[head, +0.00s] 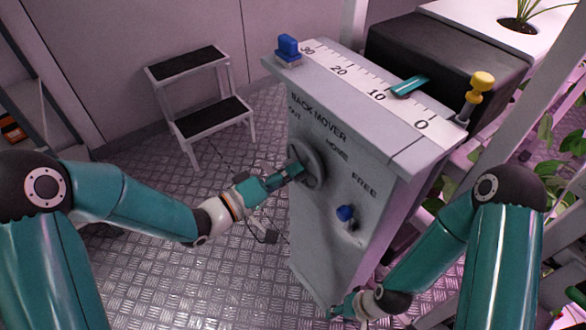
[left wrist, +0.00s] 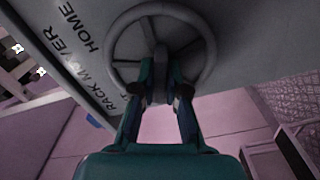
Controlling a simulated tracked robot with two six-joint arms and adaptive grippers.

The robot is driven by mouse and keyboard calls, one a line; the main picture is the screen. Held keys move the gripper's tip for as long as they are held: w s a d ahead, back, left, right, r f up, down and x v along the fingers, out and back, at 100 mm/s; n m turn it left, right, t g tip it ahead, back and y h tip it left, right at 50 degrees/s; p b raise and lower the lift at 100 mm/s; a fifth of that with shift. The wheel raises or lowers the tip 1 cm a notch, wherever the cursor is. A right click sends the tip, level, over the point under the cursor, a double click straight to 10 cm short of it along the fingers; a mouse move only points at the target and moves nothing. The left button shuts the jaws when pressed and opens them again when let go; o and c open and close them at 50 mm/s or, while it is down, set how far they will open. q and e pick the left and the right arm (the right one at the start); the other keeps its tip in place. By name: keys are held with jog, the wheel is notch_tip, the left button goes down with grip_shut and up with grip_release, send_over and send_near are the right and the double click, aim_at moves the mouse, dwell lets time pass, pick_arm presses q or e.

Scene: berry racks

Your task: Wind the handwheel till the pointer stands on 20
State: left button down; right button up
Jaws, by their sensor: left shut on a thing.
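The grey handwheel (head: 316,160) is on the front of the grey rack mover box. The left wrist view shows its round rim (left wrist: 207,50) and spokes. My left gripper (head: 297,169) is shut on the handwheel; in the wrist view its fingers (left wrist: 160,75) close around a grey part near the hub, hiding the lower rim. The teal pointer (head: 410,86) lies across the white scale (head: 358,72) on top, near the 10, between the 20 and the 0. My right gripper (head: 345,305) is low by the box's base, too small to read.
A blue lever (head: 345,213) sits on the box front below the wheel. A blue block (head: 288,47) and a yellow knob (head: 481,83) stand at the scale's ends. A step stool (head: 205,95) stands behind left. Plants and rack posts are at right.

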pick_arm(q)
jog(key=shift+w+a+f, duration=0.15)
jog(key=shift+a, duration=0.05)
jog(key=c, duration=1.2)
grip_release()
jog(key=v, duration=1.2)
